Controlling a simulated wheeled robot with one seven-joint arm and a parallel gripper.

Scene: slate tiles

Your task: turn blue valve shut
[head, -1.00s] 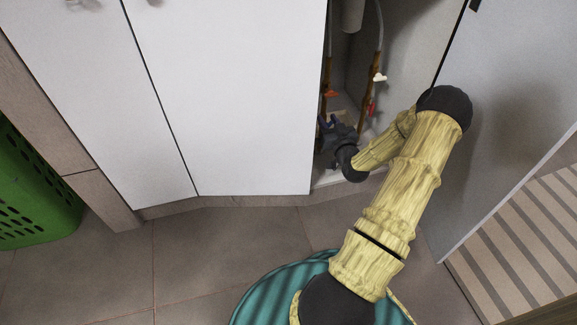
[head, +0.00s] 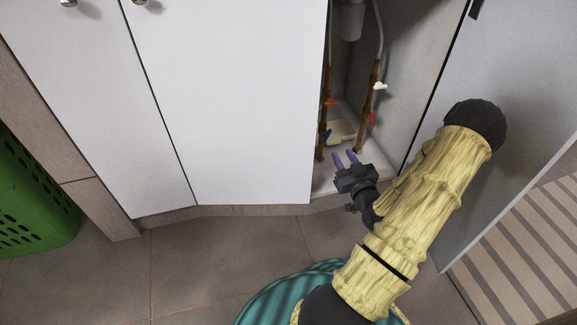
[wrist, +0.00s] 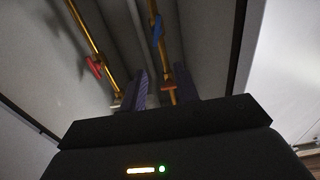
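The blue valve (head: 327,136) is low on the left copper pipe inside the open cabinet, small in the head view. In the wrist view the blue valve handle (wrist: 157,30) appears roughly in line with its pipe, but its exact angle is hard to tell. My gripper (head: 345,159) is at the cabinet's front edge, in front of the valve and apart from it. Its two purple fingers are spread with nothing between them, as the wrist view also shows (wrist: 163,88).
An orange valve (head: 332,102) is higher on the same pipe. The right pipe carries a white valve (head: 380,86) and a red valve (head: 372,118). An open door (head: 500,130) stands at right. A green basket (head: 32,195) is at far left.

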